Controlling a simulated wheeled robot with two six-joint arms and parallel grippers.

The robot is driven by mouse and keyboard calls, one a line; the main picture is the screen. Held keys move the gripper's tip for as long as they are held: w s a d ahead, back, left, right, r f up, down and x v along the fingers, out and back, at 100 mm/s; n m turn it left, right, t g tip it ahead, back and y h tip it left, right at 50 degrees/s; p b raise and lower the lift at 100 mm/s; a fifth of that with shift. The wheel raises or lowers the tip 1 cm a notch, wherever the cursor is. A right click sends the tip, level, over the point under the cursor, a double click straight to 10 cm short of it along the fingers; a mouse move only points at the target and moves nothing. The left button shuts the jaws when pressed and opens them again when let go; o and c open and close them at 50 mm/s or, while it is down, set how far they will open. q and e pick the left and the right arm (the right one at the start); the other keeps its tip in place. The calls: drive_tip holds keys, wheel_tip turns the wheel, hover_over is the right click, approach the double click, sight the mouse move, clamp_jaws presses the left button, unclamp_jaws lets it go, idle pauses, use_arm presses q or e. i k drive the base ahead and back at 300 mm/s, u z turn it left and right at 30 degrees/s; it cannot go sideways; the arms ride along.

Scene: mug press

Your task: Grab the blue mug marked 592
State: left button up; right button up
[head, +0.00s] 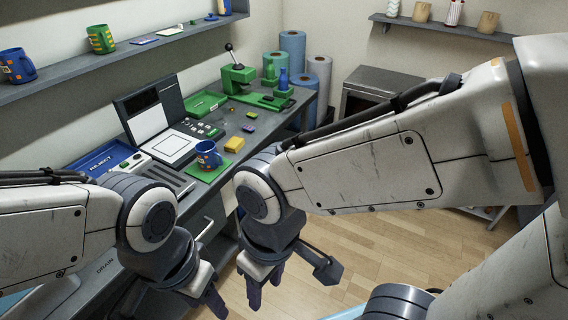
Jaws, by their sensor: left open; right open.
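A blue mug (206,157) with an orange mark stands upright on a green mat (217,174) on the grey bench; its number is too small to read. Another blue mug (18,66) with orange marks sits on the left wall shelf, its number also unreadable. My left gripper (180,301) is open and points down in front of the bench, partly hidden by its wrist and cut by the lower edge. My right gripper (265,286) is open and empty, pointing down over the floor. Both are nearer to me than the mat and apart from both mugs.
On the bench (262,135) are a white panel with a raised dark lid (150,110), a blue REJECT tray (90,165), a yellow block (235,145) and a green press (238,76). Blue and grey rolls (292,47) stand behind. The wooden floor (380,245) is clear.

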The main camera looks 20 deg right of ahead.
sight(207, 154)
drive_tip(key=u, duration=0.4)
drive_tip(key=i, duration=0.95)
drive_tip(key=z, duration=1.4)
drive_tip(key=k, duration=1.2)
drive_tip(key=z, duration=1.15)
drive_tip(key=i, duration=0.65)
drive_tip(key=u, duration=0.45)
drive_tip(key=i, duration=1.4)
drive_tip(key=u, duration=1.45)
drive_tip(key=i, duration=0.8)
drive_tip(key=u, duration=1.05)
